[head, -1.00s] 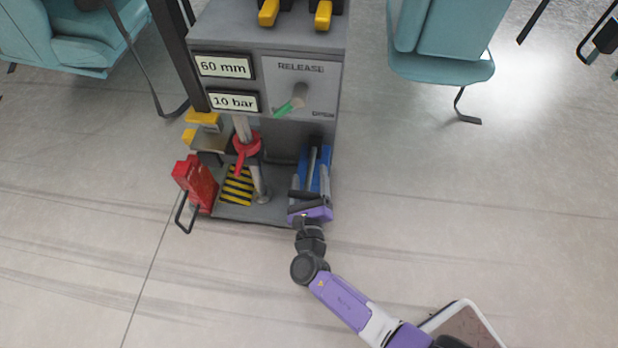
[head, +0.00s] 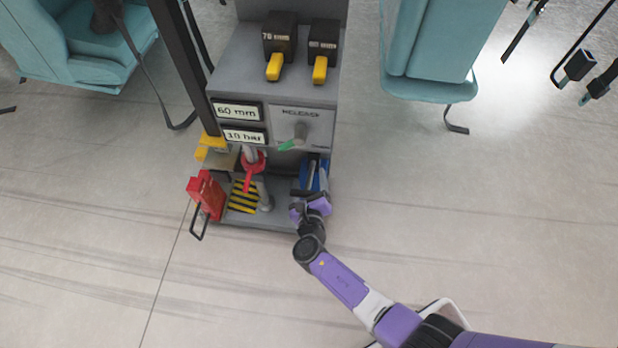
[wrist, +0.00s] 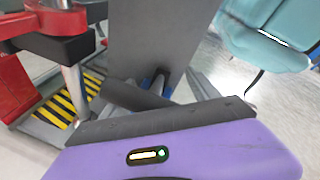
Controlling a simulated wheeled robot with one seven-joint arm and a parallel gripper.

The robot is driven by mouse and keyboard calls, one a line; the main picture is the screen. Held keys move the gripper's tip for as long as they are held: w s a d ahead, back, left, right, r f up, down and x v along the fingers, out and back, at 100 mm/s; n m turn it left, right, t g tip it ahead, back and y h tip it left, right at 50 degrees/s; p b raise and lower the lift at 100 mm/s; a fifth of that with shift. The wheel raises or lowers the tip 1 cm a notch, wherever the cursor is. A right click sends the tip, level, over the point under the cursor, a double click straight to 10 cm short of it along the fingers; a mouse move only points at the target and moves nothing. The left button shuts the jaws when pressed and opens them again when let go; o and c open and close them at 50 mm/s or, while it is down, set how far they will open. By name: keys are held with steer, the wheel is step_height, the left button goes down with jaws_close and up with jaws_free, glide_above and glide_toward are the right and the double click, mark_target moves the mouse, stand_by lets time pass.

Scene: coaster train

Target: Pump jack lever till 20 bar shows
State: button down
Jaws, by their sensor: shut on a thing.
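The blue jack (head: 308,176) stands at the lower right of the grey machine, with its grey lever (head: 314,172) partly hidden by my gripper (head: 311,200). My gripper is shut on the lever at the jack's front. In the wrist view, the dark jaws (wrist: 165,108) lie across the lower middle, and blue jack parts (wrist: 149,83) show just beyond them. The pressure display (head: 245,136) seems to read 10 bar, but its second digit is blurred. The display above it (head: 238,111) reads 60 mm. The green release handle (head: 290,145) points down left.
Two yellow-handled levers (head: 320,70) sit on top.

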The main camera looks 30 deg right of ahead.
mark_target(309, 178)
steer(key=shift+g+y, duration=0.5)
steer(key=shift+g, duration=0.2)
steer(key=r+p, duration=0.1)
steer(key=w+r+p, duration=0.1)
steer(key=p, duration=0.1)
steer(key=w+d+r+p, duration=0.1)
steer(key=shift+r+p, duration=0.25)
steer(key=shift+p, duration=0.05)
steer(key=shift+w+d+r+p, duration=0.3)
steer(key=shift+w+r+p, duration=0.25)
steer(key=shift+p, duration=0.2)
steer(key=shift+w+d+r+p, duration=0.4)
steer(key=shift+w+d+r, duration=0.2)
steer(key=shift+w+d, duration=0.1)
steer(key=shift+f, duration=0.1)
steer(key=shift+c, duration=1.8)
jaws_free()
steer(key=shift+f, duration=0.15)
steer(key=shift+s, duration=0.1)
